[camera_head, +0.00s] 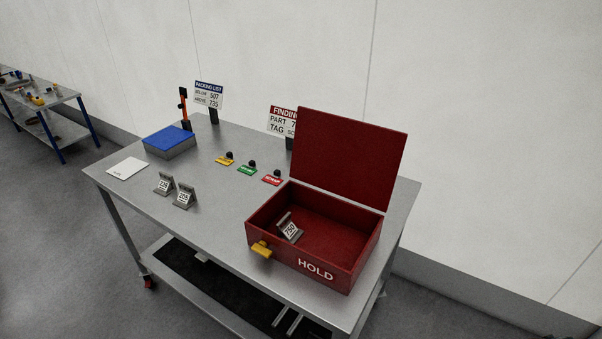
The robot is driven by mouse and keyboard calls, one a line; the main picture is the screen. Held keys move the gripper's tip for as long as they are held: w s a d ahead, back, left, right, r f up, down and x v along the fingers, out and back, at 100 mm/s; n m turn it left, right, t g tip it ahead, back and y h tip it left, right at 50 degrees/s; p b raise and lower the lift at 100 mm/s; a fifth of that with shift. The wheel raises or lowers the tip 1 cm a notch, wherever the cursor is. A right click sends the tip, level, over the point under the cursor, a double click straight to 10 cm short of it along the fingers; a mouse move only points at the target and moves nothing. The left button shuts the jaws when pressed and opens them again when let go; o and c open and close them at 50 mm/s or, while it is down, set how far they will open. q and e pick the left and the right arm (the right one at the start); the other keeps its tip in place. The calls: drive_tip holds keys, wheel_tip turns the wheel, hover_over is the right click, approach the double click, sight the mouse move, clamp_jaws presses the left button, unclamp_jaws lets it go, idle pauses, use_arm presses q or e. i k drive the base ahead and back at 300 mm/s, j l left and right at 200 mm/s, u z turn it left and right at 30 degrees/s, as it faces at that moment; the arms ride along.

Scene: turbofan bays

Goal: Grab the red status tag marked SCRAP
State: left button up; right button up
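The red status tag (272,178) lies on the grey metal table (218,213), at the right end of a row of three tags. Its white lettering looks like SCRAP but is small. A dark round knob (279,172) stands at its back edge. The green tag (247,169) and the yellow tag (225,160) lie to its left, each with a similar knob. The red HOLD box (318,270) is just in front and to the right of the red tag, apart from it. Neither of my grippers shows in the head view.
The HOLD box's lid (348,157) stands open; a numbered grey part (289,229) lies inside. Two similar parts (164,184) (185,195) stand front left. A blue-topped box (169,141), a white card (127,168) and sign boards (209,95) (283,120) are also on the table. The table's middle is clear.

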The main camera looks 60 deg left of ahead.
sight(273, 179)
drive_tip(key=k+j+z, duration=0.4)
drive_tip(key=j, duration=0.2)
drive_tip(key=k+j+z, duration=0.45)
drive_tip(key=k, duration=0.15)
drive_tip(key=k+j, duration=0.35)
drive_tip(key=k, duration=0.15)
drive_tip(key=k+j+z, duration=0.1)
drive_tip(key=k+j, duration=0.25)
drive_tip(key=k, duration=0.2)
drive_tip(key=k+j, duration=0.3)
drive_tip(key=k, duration=0.25)
drive_tip(key=i+z, duration=0.05)
